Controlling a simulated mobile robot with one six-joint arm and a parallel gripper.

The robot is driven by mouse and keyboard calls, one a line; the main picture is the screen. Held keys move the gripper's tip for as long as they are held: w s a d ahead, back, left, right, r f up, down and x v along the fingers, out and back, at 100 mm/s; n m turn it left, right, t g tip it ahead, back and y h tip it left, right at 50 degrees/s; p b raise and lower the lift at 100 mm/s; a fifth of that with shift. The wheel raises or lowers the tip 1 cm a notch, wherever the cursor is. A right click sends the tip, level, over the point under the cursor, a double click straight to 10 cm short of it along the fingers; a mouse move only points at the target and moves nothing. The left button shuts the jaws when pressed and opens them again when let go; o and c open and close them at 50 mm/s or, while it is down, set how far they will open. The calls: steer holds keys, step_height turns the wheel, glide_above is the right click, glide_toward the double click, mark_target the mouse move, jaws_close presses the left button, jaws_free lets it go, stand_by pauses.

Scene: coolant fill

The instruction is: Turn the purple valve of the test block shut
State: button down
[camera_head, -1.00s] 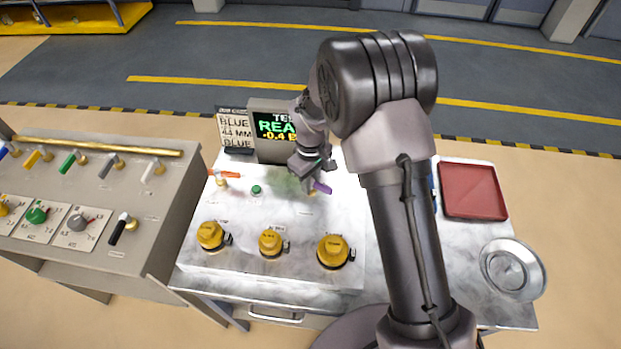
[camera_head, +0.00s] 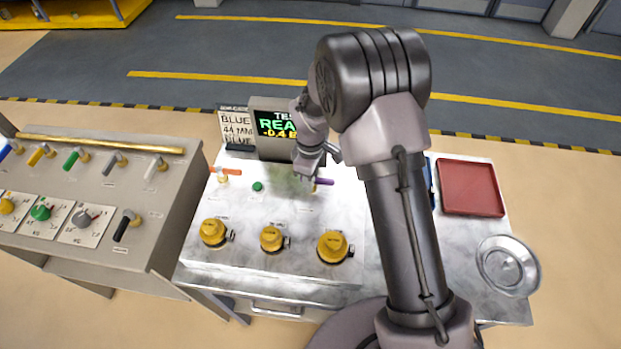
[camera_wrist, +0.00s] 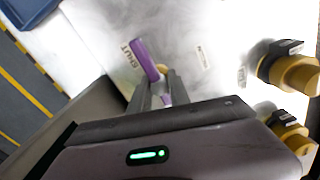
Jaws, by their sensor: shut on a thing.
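The purple valve (camera_head: 324,181) is on the white marbled top of the test block (camera_head: 205,262). Its handle points right, almost level, in the head view. In the wrist view the purple handle (camera_wrist: 144,58) extends up and left beside a printed SHUT label (camera_wrist: 130,56). My gripper (camera_wrist: 157,86) is shut on the purple valve, with purple showing between its fingers. In the head view my gripper (camera_head: 309,177) is at the valve's left end, and it and my wrist partly hide the valve's base.
An orange-handled valve (camera_head: 224,171) and a green button (camera_head: 257,186) are to the left. Several yellow caps stand in front. A display (camera_head: 277,122) stands behind. A red tray (camera_head: 470,187) and metal dish (camera_head: 507,265) lie right; a valve panel (camera_head: 122,222) stands left.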

steer(key=c, duration=1.2)
jaws_free()
step_height(320, 180, up, 18)
steer(key=p, duration=0.4)
steer(key=shift+f, duration=0.25)
steer(key=shift+s+f, duration=0.1)
